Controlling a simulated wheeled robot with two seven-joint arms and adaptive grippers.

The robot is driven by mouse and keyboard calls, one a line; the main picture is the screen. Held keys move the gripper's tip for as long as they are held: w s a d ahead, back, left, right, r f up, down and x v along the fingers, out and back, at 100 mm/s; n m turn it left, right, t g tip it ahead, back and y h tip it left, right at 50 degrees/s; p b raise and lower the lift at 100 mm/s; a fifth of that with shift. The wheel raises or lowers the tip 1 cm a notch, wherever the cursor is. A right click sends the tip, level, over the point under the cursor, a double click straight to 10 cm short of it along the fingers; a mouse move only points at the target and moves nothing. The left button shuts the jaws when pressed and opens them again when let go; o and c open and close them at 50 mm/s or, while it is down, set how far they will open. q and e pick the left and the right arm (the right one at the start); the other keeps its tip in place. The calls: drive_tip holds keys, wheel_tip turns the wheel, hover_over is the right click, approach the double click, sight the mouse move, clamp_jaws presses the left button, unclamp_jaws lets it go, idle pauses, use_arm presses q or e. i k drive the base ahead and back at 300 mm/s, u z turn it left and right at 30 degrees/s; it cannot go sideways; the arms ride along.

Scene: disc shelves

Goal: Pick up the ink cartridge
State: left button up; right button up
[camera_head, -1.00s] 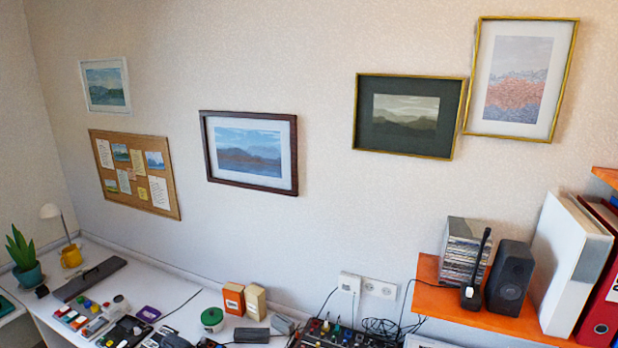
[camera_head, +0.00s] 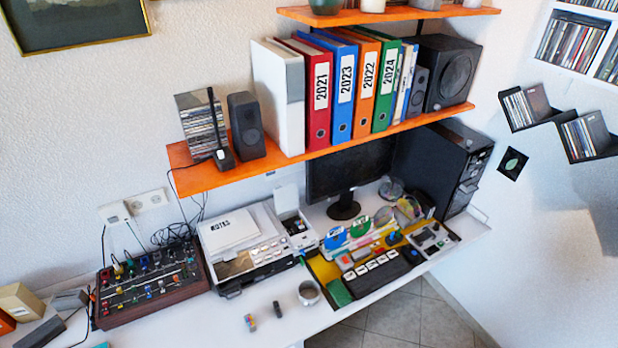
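Two small objects lie on the white desk in front of the printer: a multicoloured one (camera_head: 250,322) and a dark one (camera_head: 277,309). Either may be the ink cartridge; they are too small for me to tell. A white printer (camera_head: 262,262) stands behind them with papers on top. Neither of my grippers is in view.
A metal cup (camera_head: 309,293) stands right of the small objects. A mixer (camera_head: 150,283) is at the left of the desk. A keyboard (camera_head: 377,273) and monitor (camera_head: 348,170) are to the right. An orange shelf (camera_head: 196,177) with binders hangs above. The desk's front strip is mostly clear.

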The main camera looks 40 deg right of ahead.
sight(299, 223)
drive_tip(key=z, duration=1.1)
